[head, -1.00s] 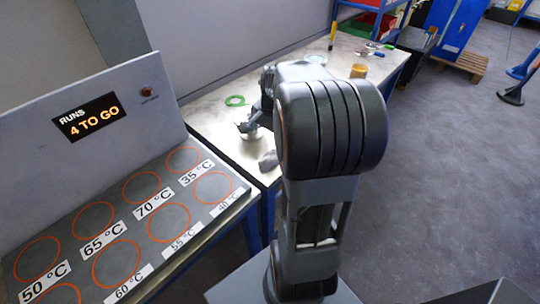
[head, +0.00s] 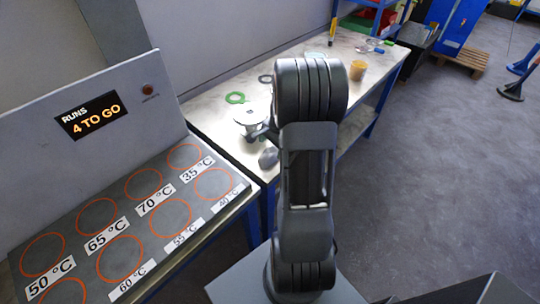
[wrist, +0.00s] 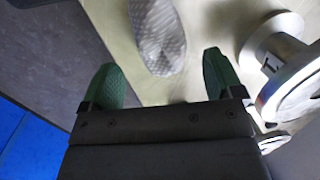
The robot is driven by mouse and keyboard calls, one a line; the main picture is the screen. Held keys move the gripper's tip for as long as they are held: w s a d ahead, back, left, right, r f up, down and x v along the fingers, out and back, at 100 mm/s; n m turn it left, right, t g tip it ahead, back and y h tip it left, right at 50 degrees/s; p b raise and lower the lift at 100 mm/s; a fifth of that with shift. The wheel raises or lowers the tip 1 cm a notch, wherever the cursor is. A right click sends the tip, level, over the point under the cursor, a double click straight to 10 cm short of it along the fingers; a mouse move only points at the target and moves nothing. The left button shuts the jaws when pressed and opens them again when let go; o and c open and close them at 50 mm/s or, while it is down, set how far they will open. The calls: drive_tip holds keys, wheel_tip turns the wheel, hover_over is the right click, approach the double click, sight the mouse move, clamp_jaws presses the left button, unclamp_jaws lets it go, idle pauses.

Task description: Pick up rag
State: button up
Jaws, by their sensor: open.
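The rag (head: 268,158) is a small grey bundle on the near end of the pale bench, close to its front edge. In the wrist view the rag (wrist: 160,38) is grey and textured, its far end cut off by the top of the picture. My gripper (wrist: 163,82) is open, its two green fingers spread apart, and the rag lies beyond and between the fingertips, not gripped. In the head view my arm hides most of the gripper.
A silver flanged vessel (head: 249,118) stands close to the rag; it is right of my right finger in the wrist view (wrist: 278,45). A green ring (head: 235,98) and an amber jar (head: 357,70) are on the bench. The marked heating plate (head: 135,215) is at left.

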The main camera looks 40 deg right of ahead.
sight(270, 153)
drive_tip(key=shift+w+a+f, duration=0.15)
drive_tip(key=shift+f, duration=0.85)
drive_tip(key=shift+w+a+f, duration=0.1)
drive_tip(key=shift+f, duration=0.85)
drive_tip(key=c, duration=1)
